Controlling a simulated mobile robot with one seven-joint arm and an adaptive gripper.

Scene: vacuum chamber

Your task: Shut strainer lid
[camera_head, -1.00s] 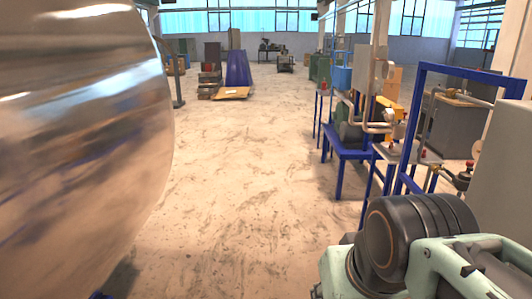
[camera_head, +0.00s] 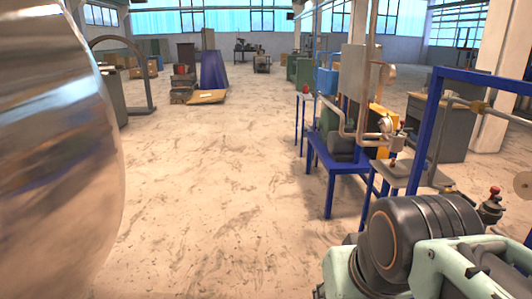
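No strainer lid can be made out for certain in the head view. Pipework with a small fitting (camera_head: 397,141) stands at the right, on a blue-framed rig (camera_head: 338,170); I cannot tell whether it belongs to the strainer. My arm, pale green with a black joint, fills the lower right corner. My gripper is outside the picture.
A large shiny metal chamber (camera_head: 60,160) fills the left side. A tall blue frame (camera_head: 428,125) and a red-topped valve (camera_head: 493,200) are close at the right. Open floor (camera_head: 200,190) runs down the middle. A blue cone-like object (camera_head: 213,70) stands farther back.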

